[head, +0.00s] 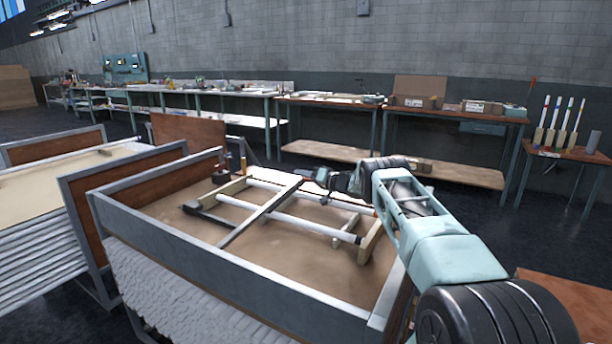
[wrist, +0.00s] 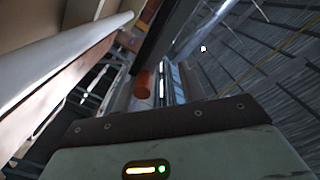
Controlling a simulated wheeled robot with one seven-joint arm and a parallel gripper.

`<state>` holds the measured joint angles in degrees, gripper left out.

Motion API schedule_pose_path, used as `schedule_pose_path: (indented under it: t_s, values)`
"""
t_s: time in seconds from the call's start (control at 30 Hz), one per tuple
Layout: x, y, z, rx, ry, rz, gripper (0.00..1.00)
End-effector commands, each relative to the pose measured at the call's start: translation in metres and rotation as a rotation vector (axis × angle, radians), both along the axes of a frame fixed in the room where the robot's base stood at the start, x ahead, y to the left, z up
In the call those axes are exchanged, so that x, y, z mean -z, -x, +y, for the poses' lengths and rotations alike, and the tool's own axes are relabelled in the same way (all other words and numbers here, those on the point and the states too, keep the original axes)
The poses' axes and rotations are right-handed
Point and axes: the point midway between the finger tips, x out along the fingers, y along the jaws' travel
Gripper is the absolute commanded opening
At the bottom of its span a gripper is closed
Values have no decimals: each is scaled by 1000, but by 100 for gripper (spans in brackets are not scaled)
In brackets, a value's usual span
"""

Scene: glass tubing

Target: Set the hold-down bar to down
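The hold-down bar (head: 262,214) is a long, thin grey bar running diagonally over the white glass tubes (head: 312,220) in a wooden rack (head: 370,242). I cannot tell whether it touches the tubes. My gripper (head: 318,177) is at the rack's far side, close to the bar's far end. In the wrist view an orange-red cylindrical piece (wrist: 142,83) shows just beyond the gripper body, by the end of a dark bar (wrist: 163,32). My fingers are dark and hard to make out there, so their opening and any contact are unclear.
The rack sits in a shallow cart tray with a grey metal rim (head: 240,270). Small bottles (head: 228,162) stand at the tray's far left corner. Another cart (head: 70,165) stands at left. Workbenches (head: 450,112) line the wall behind, with open floor between.

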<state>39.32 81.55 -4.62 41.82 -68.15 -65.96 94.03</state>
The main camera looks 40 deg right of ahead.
Motion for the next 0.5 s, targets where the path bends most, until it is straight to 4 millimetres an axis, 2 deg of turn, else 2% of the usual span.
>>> schedule_pose_path:
  t_s: [0.03,0.5]
  values:
    - [-2,-2,5,-10,-1,-4,36]
    - [-6,0,1,-3,0,-9,36]
